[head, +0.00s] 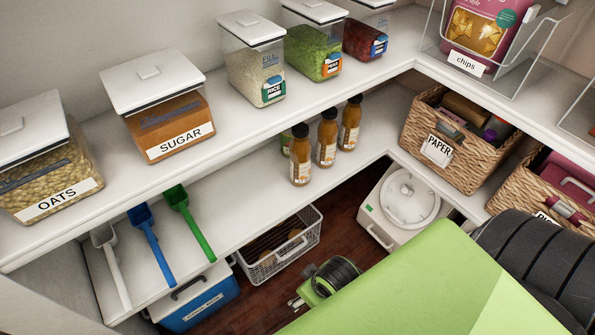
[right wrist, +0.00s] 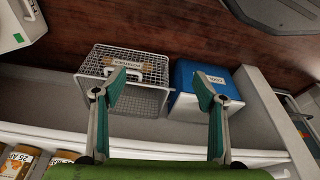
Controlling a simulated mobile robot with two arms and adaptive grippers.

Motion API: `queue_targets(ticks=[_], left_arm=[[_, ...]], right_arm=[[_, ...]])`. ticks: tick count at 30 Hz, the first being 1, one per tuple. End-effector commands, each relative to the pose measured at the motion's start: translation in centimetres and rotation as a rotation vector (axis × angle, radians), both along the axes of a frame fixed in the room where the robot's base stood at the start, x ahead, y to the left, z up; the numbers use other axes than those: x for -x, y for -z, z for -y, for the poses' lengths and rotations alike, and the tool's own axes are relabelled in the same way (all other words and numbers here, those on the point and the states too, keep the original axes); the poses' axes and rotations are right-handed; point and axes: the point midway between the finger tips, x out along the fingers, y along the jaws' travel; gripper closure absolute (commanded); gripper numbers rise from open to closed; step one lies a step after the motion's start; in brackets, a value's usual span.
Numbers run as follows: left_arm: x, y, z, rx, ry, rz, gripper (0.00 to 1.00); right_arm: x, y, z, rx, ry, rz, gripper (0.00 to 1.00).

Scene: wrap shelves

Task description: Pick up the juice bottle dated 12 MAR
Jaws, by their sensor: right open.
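Several orange-brown juice bottles with dark caps stand upright on the lower shelf in the head view: a front one (head: 300,158), a middle one (head: 327,138) and a rear one (head: 350,123). A green bottle (head: 285,143) is mostly hidden behind the front one. Their dates are too small to read there. In the right wrist view, part of a bottle label (right wrist: 17,160) at lower left seems to begin with 25; another bottle (right wrist: 62,160) is beside it, its date unreadable. My left gripper is out of view.
Above are an upper shelf (head: 110,185) with sugar and oats bins. Scoops (head: 150,245) lie left on the lower shelf (head: 235,205). Below stand a wire basket (head: 280,250) and blue cooler (head: 200,300). Wicker baskets (head: 455,145) fill the right shelf.

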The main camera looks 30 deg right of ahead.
Motion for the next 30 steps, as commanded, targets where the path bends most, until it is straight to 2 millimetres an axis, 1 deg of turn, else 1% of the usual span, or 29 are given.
queue_targets(ticks=[1, 2, 3, 6, 8, 10, 13, 14, 17, 20, 21, 23, 24, 27, 30], left_arm=[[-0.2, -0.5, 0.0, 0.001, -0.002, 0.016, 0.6], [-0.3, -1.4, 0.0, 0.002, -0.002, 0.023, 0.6], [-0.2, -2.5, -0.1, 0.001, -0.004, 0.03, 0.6], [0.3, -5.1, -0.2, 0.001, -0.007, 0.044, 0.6], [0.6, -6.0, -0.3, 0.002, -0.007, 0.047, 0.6], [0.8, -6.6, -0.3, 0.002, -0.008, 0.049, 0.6], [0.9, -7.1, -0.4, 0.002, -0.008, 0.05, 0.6], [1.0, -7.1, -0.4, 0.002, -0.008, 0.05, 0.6], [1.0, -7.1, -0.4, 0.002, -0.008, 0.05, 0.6], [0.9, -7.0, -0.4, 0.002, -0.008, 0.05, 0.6], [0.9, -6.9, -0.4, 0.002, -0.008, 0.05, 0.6], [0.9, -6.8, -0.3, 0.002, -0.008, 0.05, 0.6], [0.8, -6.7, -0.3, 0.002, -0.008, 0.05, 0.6], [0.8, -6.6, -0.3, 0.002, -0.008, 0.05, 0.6], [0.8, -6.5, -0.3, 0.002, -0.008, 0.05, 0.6]], right_arm=[[-1.3, -0.8, 0.0, -0.006, -0.023, 0.034, 0.35], [-2.0, -1.7, 0.0, -0.011, -0.039, 0.051, 0.35], [-3.0, -3.1, -0.2, -0.02, -0.069, 0.076, 0.35], [-5.9, -6.3, -0.6, -0.043, -0.176, 0.137, 0.35], [-7.4, -7.7, -0.5, -0.053, -0.233, 0.157, 0.35], [-9.0, -9.0, -0.1, -0.061, -0.286, 0.173, 0.35], [-11.4, -10.6, 1.5, -0.062, -0.335, 0.18, 0.35], [-12.1, -11.1, 2.1, -0.062, -0.342, 0.18, 0.35], [-14.6, -13.1, 5.1, -0.058, -0.34, 0.182, 0.35], [-17.1, -15.7, 8.8, -0.055, -0.302, 0.188, 0.35], [-18.1, -17.0, 10.4, -0.054, -0.276, 0.195, 0.35], [-19.3, -19.0, 12.7, -0.056, -0.234, 0.206, 0.35], [-20.0, -20.3, 14.3, -0.057, -0.206, 0.215, 0.35], [-21.3, -23.2, 17.3, -0.065, -0.138, 0.241, 0.35], [-22.0, -25.2, 19.2, -0.074, -0.092, 0.259, 0.35]])
